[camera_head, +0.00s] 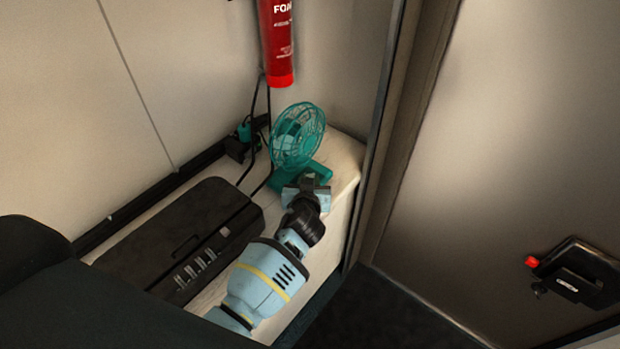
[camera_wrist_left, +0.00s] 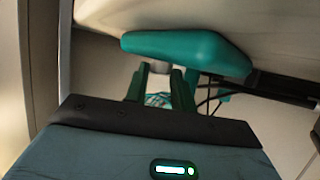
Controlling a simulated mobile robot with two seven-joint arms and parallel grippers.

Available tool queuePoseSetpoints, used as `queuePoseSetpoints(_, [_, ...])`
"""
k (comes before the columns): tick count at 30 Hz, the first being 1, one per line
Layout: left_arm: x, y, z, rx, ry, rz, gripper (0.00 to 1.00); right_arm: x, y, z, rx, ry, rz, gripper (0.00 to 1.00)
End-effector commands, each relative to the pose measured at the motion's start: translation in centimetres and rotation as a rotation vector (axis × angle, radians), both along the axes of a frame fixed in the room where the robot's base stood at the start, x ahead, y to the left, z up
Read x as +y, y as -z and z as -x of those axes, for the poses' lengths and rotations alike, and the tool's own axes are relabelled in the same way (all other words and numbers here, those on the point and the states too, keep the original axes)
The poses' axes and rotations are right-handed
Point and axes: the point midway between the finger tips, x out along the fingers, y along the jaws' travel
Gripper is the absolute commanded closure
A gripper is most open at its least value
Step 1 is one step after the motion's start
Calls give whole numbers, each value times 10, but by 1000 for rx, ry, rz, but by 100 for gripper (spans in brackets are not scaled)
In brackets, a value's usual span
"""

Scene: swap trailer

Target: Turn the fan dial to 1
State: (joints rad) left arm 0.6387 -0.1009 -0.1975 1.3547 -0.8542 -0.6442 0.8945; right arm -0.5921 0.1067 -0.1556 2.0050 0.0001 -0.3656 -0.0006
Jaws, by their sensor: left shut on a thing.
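The teal desk fan (camera_head: 297,135) stands on the pale ledge, its round cage above a flat teal base. My left gripper (camera_head: 310,181) is at the front of the fan base. In the left wrist view the teal fan base (camera_wrist_left: 186,48) fills the upper middle, and my left gripper (camera_wrist_left: 160,78) reaches to its edge. The gripper is shut on the fan dial, a small greyish part that shows between the fingers. The dial is hidden behind the gripper in the head view, and its number cannot be read. My right gripper is not in view.
A black case (camera_head: 180,240) lies on the ledge left of my arm. A red extinguisher (camera_head: 277,40) hangs above the fan. Black cables and a plug (camera_head: 240,142) are by the wall. A door panel with a black latch (camera_head: 575,275) stands at the right.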

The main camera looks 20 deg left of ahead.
Motion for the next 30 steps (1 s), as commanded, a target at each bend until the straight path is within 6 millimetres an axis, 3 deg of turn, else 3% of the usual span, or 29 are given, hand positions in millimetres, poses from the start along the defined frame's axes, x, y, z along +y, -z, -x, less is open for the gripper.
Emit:
queuePoseSetpoints(1, [4,-9,-1,-7,36,-3,98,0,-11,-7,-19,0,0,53])
queuePoseSetpoints(9, [8,-7,-1,-6,199,-5,98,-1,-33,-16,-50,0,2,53])
queuePoseSetpoints(30, [9,-1,0,-1,312,-2,98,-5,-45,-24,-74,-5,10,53])
